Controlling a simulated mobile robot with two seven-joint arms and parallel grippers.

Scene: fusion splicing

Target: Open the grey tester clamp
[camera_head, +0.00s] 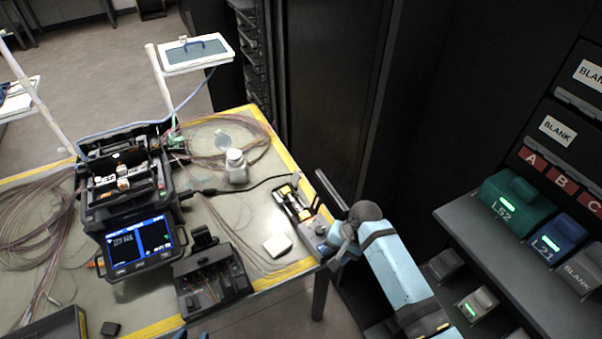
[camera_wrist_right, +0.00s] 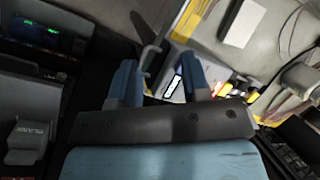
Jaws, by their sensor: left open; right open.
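The tester (camera_head: 300,208), a small grey device with yellow parts, lies at the right edge of the table. My right gripper (camera_head: 338,244) is at its near right end, open, with its arm coming from the lower right. In the right wrist view the open blue fingers (camera_wrist_right: 158,80) stand either side of a grey part with a white label (camera_wrist_right: 172,87). A grey bent rod (camera_wrist_right: 149,56) shows close to the left finger. I cannot tell whether the fingers touch it, or how the clamp stands. Only blue tips of my left gripper (camera_head: 192,335) show at the bottom edge.
On the table (camera_head: 225,211) stand a splicer with a lit screen (camera_head: 140,245), an open dark box (camera_head: 212,279), a white bottle (camera_head: 236,167) and a white block (camera_head: 278,246). Loose fibres spread on both sides. A dark rack with colored modules (camera_head: 515,208) stands right.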

